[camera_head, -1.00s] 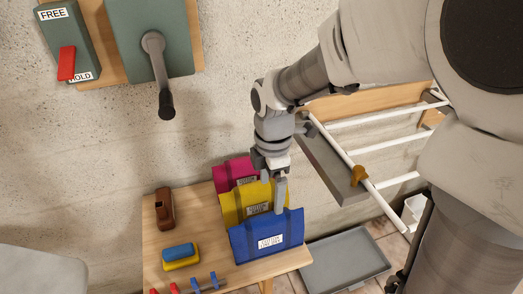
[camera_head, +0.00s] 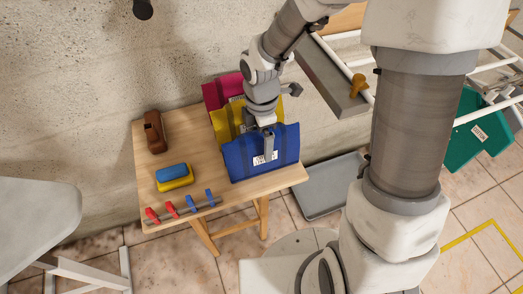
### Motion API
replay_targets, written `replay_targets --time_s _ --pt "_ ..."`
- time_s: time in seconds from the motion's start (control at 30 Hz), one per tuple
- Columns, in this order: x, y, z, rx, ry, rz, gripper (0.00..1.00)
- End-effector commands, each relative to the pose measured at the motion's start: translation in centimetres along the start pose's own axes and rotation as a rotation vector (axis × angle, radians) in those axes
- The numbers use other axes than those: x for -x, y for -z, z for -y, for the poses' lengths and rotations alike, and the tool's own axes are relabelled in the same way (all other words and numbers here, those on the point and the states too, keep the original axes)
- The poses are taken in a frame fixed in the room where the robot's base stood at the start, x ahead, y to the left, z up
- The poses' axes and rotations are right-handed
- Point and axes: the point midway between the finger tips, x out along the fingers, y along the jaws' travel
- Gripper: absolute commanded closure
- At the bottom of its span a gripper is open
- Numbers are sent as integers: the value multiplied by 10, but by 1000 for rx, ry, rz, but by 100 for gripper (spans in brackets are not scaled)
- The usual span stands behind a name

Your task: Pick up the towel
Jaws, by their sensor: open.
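Three cloth-like folded pieces with label patches stand in a row on the small wooden table: a magenta one (camera_head: 215,95) at the back, a yellow one (camera_head: 222,121) in the middle and a blue one (camera_head: 240,156) in front. A green piece (camera_head: 477,128) with a white label hangs from the white rack at the right. I cannot tell which is the towel. My gripper (camera_head: 268,154) is open and points down. Its fingers overlap the blue piece and partly cover its label; contact is unclear. My wrist hides part of the yellow and magenta pieces.
The wooden table (camera_head: 205,143) also holds a brown plane-like block (camera_head: 154,132), a blue-over-yellow block (camera_head: 174,175) and several red and blue clips (camera_head: 190,203). A grey tray (camera_head: 325,192) lies on the floor. The white rack (camera_head: 455,118) bounds the right side.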

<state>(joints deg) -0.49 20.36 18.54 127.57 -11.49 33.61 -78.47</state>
Motion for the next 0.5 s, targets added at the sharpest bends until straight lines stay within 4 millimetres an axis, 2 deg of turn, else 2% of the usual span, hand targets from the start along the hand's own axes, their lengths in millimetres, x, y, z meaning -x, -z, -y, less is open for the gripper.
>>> replay_targets --time_s 0.07,0.27,0.5 --pt "-7 0 0 1 1 0 2" --pt "-6 0 0 1 -1 0 2" --pt "-6 0 0 1 -1 0 45"
